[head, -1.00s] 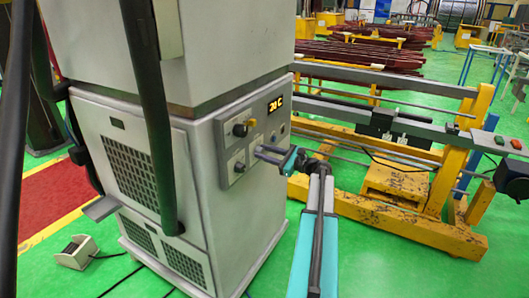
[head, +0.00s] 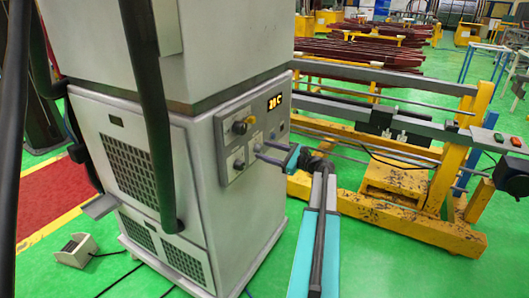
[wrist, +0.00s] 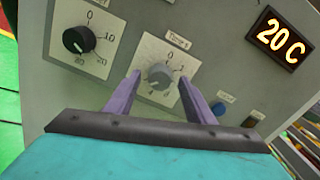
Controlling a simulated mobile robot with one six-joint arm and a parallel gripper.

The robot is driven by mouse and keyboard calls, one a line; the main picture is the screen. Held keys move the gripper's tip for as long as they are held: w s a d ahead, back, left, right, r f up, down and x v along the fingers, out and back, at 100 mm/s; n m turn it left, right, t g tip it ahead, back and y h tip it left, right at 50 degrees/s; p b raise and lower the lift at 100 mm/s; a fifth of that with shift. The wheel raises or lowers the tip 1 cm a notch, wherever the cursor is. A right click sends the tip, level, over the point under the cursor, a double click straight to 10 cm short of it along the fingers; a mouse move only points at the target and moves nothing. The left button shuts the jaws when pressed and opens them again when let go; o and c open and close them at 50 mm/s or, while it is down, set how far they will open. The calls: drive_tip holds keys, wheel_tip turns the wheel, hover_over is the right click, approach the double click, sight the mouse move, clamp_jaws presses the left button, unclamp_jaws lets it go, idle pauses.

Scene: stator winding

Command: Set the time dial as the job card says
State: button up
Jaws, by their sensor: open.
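The time dial (wrist: 159,75) is a grey knob on a pale plate, with small numbers around it, in the middle of the wrist view. Its pointer is too blurred to read for certain. My gripper (wrist: 156,90) is open, with one purple finger on each side of the dial; I see no clear contact. In the head view my gripper (head: 264,151) is close to the front of the control panel (head: 225,176). No job card can be read in either view.
A black dial (wrist: 78,40) marked 0 to 30 is left of the time dial. A lit display (wrist: 282,37) reads 20 C. A blue button (wrist: 220,108) and a dark reddish switch (wrist: 253,118) are right of my fingers. A yellow frame (head: 400,215) stands at the right.

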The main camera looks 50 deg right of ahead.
drive_tip(key=b+v, duration=0.2)
drive_tip(key=v, duration=1)
drive_tip(key=shift+s, duration=0.3)
drive_tip(key=shift+f, duration=0.15)
